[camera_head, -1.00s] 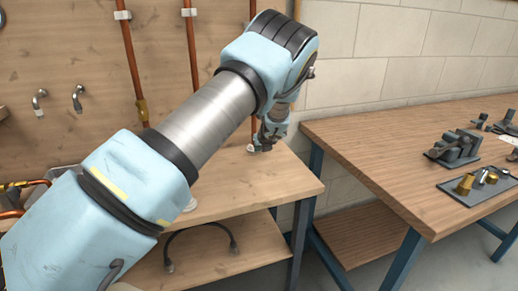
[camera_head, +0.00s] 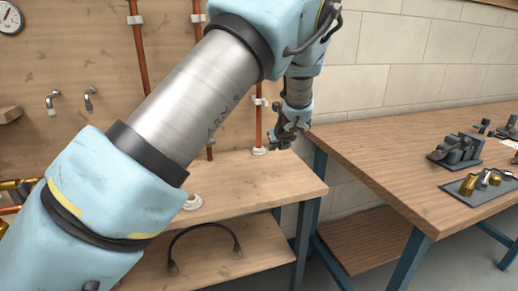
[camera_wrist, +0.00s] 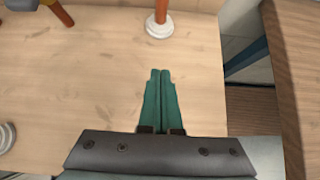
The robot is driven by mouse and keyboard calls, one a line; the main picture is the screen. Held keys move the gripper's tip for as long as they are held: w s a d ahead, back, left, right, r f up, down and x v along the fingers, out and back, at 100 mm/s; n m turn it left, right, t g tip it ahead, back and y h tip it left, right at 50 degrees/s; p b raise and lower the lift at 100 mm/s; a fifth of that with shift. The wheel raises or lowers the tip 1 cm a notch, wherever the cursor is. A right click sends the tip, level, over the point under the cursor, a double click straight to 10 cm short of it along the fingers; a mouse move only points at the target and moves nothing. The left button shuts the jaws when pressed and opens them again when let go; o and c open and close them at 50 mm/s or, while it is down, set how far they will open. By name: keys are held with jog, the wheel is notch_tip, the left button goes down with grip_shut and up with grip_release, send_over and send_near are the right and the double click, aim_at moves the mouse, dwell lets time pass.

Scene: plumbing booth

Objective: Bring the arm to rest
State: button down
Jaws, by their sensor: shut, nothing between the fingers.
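My gripper (camera_head: 284,139) hangs at the end of my raised arm, above the back right of the wooden bench (camera_head: 262,185) in the head view. In the wrist view its two green fingers (camera_wrist: 160,98) lie side by side, shut, with nothing between them. Bare bench top shows beneath them. A white pipe flange (camera_wrist: 159,25) stands a little beyond the fingertips, apart from them. My arm hides part of the back panel and the bench.
A second workbench (camera_head: 400,165) stands at the right, with a dark vise (camera_head: 456,149) and a tray of brass fittings (camera_head: 478,186). Copper pipes (camera_head: 138,50) run up the back panel. A dark hose (camera_head: 204,226) lies on the lower shelf. A gap separates the benches.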

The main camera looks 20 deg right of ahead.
jog(key=a+r+n+g+y, duration=0.2)
jog(key=a+n+g, duration=0.2)
jog(key=a+n, duration=1.7)
jog(key=s+a+r+n+g, duration=0.1)
jog(key=s+a+n, duration=0.6)
jog(key=a, duration=0.5)
jog(key=s+a+r+n+g+h, duration=0.1)
jog(key=s+a+n+g, duration=0.1)
jog(key=s+a+n, duration=0.6)
jog(key=s+a, duration=0.2)
jog(key=a, duration=0.2)
jog(key=shift+a+r, duration=0.15)
jog(key=shift+a, duration=0.1)
jog(key=shift+s, duration=0.1)
